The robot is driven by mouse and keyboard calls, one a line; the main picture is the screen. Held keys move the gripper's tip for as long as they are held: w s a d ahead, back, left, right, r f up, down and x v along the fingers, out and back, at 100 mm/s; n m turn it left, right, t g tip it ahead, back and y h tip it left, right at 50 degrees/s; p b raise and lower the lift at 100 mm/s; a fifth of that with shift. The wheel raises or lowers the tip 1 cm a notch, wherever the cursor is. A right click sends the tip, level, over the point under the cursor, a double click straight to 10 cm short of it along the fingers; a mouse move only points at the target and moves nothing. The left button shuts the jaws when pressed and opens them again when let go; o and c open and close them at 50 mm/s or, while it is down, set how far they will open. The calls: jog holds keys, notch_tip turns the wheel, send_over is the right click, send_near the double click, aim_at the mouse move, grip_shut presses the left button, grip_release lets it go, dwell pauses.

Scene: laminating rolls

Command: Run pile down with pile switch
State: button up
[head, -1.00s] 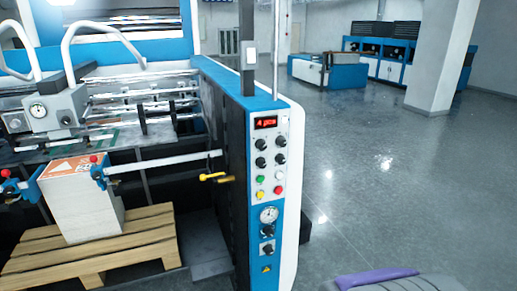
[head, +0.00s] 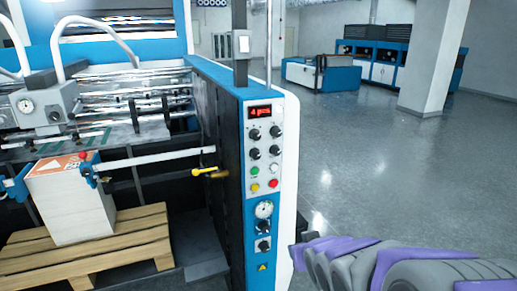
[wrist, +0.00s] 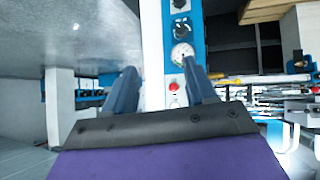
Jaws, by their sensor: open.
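I cannot tell which control is the pile switch. The white paper pile (head: 78,210) stands on a wooden pallet (head: 100,245) at the left. In the head view my arm is at the lower right, near the panel's lower part.
A yellow handle (head: 204,171) sticks out left of the panel. A small switch box (head: 240,43) is on a post above it. Open grey floor (head: 370,170) lies to the right, with a pillar (head: 432,60) and blue machines (head: 375,60) farther back.

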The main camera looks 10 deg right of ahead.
aim_at(257, 138)
jog(key=w+a+r+n+t+y+p, duration=0.1)
jog(key=w+a+r+t+y, duration=0.1)
jog(key=w+r+t, duration=0.2)
jog(key=w+a+r+t+y+p, duration=0.2)
jog(key=w+r, duration=0.5)
jog(key=w, duration=0.5)
jog(key=w+a+r+n+t+y+p, duration=0.1)
jog(key=w+a+r+t+y+p, duration=0.1)
jog(key=w+r+t, duration=0.3)
jog(key=shift+w+a+r+n+t+y, duration=0.1)
jog(key=shift+w+a+r+y, duration=0.15)
jog(key=shift+w, duration=0.35)
jog(key=shift+w+a+r+n+t+y, duration=0.1)
jog(key=shift+w+a+r+y, duration=0.15)
jog(key=shift+w, duration=0.3)
jog(key=shift+w+a+r+n+t+y, duration=0.15)
jog(key=shift+w+r, duration=0.15)
jog(key=shift+w, duration=0.3)
jog(key=shift+w+a+r, duration=0.15)
jog(key=shift+w+r, duration=0.15)
jog(key=shift+w, duration=0.15)
jog(key=c, duration=1)
